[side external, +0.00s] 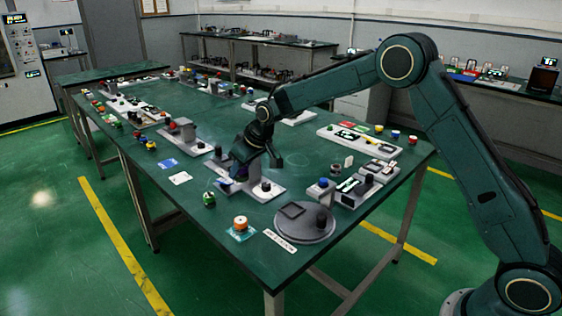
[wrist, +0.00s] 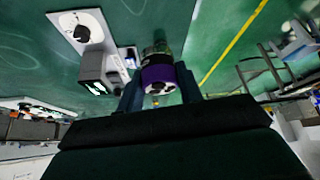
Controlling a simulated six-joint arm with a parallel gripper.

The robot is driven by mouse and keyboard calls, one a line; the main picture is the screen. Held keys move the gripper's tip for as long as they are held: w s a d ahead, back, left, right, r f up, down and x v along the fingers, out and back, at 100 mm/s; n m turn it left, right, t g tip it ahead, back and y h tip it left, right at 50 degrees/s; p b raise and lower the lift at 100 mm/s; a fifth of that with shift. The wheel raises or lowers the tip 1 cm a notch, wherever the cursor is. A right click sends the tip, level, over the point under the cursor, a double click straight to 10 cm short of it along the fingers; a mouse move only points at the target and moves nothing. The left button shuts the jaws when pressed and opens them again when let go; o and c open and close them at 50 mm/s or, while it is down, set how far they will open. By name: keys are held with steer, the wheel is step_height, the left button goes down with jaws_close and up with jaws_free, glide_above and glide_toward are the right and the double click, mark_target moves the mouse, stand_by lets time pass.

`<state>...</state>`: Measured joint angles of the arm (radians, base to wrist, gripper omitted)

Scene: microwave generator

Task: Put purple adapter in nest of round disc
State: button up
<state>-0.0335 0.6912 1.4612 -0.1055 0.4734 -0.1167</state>
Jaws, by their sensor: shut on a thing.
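The purple adapter (wrist: 158,77) is a short cylinder with a purple band and a dark end with holes. In the wrist view it sits between the two dark fingers of my gripper (wrist: 160,88), which is shut on it. In the side view my gripper (side external: 243,160) is over a grey fixture plate (side external: 266,190) near the middle of the table; the adapter is hard to make out there. The round disc (side external: 300,234) lies apart, toward the front right. It carries a dark square frame (side external: 292,210) and a dark upright cylinder (side external: 321,217).
An orange and white cylinder (side external: 240,224) and a green part (side external: 209,199) stand at the near edge. Several grey fixtures stand right of my gripper, including a block with slots (side external: 356,188). A white label (side external: 280,241) lies by the disc.

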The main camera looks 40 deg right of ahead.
mark_target(242, 178)
steer(key=w+a+r+n, duration=0.2)
steer(key=w+r, duration=0.1)
steer(key=w, duration=0.4)
steer(key=shift+r+y, duration=0.3)
steer(key=shift+y, duration=0.1)
steer(key=shift+f, duration=0.1)
step_height(242, 178, down, 19)
steer(key=shift+f, duration=0.2)
stand_by(0.9)
steer(key=shift+f, duration=0.15)
steer(key=o, duration=1.1)
steer(key=shift+c, duration=0.2)
steer(key=shift+s, duration=0.1)
steer(key=shift+w+v, duration=0.15)
steer(key=shift+v, duration=3.25)
steer(key=shift+w+v, duration=0.15)
steer(key=shift+v, duration=3.3)
